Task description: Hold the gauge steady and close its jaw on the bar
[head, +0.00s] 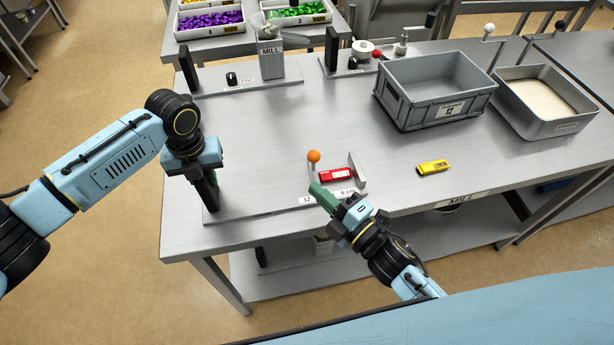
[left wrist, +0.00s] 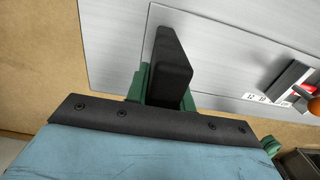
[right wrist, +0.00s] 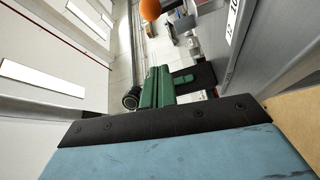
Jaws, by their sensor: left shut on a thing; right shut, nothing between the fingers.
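The gauge is a flat metal plate (head: 260,196) on the table's front left, also in the left wrist view (left wrist: 225,65). Its black upright post (left wrist: 172,65) stands between the green fingers of my left gripper (head: 207,188), which is shut on it. A red bar (head: 337,175) lies on the gauge between the upright end plate (head: 357,172) at right and the jaw with an orange knob (head: 314,157) at left. The bar also shows in the left wrist view (left wrist: 292,76). My right gripper (head: 320,192) is shut and empty, just below the knob; I cannot tell whether it touches the jaw.
A yellow bar (head: 433,167) lies to the right on the table. A grey crate (head: 437,92) and a metal tray of pale powder (head: 543,103) stand at the back right. A mill (head: 270,58) is at the back left. The middle of the table is clear.

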